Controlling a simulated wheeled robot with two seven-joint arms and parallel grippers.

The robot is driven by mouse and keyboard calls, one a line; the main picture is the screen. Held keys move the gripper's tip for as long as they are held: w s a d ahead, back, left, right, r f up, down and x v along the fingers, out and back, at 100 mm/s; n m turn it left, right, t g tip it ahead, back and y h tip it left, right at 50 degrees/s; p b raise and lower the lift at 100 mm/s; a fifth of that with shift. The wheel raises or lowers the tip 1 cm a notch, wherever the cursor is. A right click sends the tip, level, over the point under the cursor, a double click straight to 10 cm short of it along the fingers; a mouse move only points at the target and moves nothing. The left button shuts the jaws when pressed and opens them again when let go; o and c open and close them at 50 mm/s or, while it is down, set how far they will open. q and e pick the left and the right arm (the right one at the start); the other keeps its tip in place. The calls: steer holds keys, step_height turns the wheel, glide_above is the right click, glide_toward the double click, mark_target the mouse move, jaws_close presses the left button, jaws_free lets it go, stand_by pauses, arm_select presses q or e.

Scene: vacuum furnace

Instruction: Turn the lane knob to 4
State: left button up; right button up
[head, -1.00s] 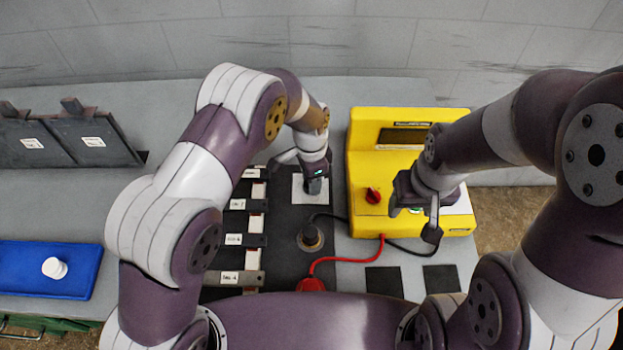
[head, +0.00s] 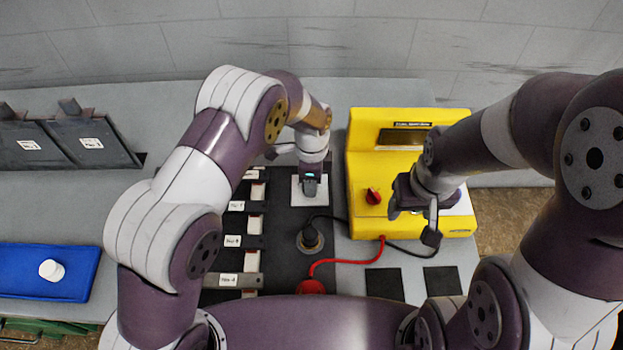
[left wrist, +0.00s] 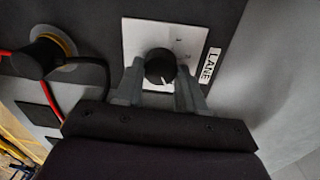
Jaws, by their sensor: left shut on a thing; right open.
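The lane knob (left wrist: 160,66) is a round black knob with a white pointer line, on a white square plate (left wrist: 135,35) with a LANE label (left wrist: 210,65) beside it. In the left wrist view its pointer faces toward my gripper's palm; the small plate digits are too faint to read surely. My left gripper (head: 310,190) is shut on the knob, one finger on each side, and hides it in the head view; it also shows in the left wrist view (left wrist: 160,75). My right gripper (head: 415,215) is open and empty in front of the yellow unit.
The yellow unit (head: 362,150) with a red knob (head: 373,196) stands right of the lane plate. A black plug (head: 309,239) and red cable (head: 345,260) lie in front. Labelled slots (head: 236,241) are at the left. A blue tray (head: 30,283) holds a white piece (head: 51,270).

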arm_select(q)
steer(key=shift+w+r, duration=0.15)
steer(key=o, duration=1)
steer(key=shift+o, duration=0.2)
step_height(320, 180, up, 13)
steer(key=shift+w+f, duration=0.2)
steer(key=shift+w, duration=0.05)
